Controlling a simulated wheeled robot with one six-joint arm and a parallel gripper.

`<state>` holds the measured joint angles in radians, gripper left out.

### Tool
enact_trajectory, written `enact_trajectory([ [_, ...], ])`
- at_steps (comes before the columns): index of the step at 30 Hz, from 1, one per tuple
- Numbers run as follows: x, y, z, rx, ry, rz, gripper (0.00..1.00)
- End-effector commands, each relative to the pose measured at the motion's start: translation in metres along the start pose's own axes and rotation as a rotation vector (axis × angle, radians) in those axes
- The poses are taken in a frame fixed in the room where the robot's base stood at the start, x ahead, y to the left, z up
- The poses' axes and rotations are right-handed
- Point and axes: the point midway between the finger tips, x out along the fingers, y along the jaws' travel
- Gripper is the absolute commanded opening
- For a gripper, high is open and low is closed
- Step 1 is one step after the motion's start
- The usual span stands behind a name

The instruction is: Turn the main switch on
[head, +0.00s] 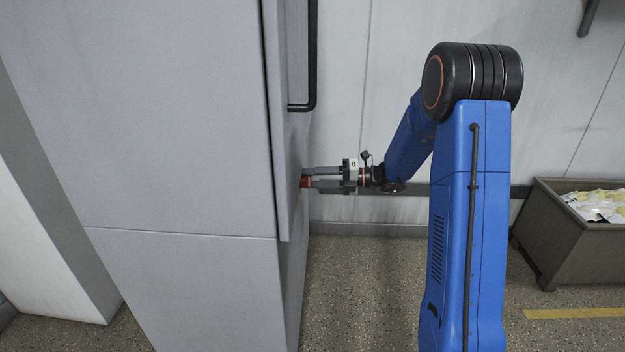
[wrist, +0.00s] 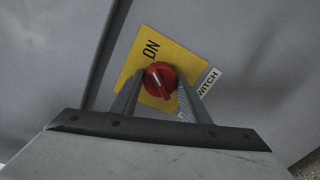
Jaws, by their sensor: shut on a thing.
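The main switch is a red rotary knob (wrist: 160,80) on a yellow plate (wrist: 183,62) marked "ON" in the wrist view. A white label (wrist: 208,82) beside it reads "WITCH" in its visible part. My gripper (wrist: 158,92) has one finger on each side of the knob and is shut on it. The knob's lower part and some of the label are hidden by the fingers.
A black bar handle (head: 312,60) stands on the cabinet side above my gripper. A crate (head: 570,240) with paper scraps stands at the right. A dark rail (head: 415,189) runs along the wall behind the arm. Speckled floor is open between cabinet and arm.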

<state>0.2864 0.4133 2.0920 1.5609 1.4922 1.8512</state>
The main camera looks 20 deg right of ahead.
Motion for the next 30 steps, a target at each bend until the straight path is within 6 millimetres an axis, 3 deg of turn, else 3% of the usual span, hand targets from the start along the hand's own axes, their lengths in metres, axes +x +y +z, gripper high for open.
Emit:
enact_trajectory([
  [12,-0.0007,-0.0013,0.0011,0.161,0.009,0.0,0.2],
  [27,-0.0007,-0.0014,0.0011,0.177,0.01,0.001,0.2],
  [28,-0.0007,-0.0015,0.001,0.178,0.01,0.001,0.47],
  [30,-0.0006,-0.0013,0.001,0.177,0.01,0.001,0.61],
])
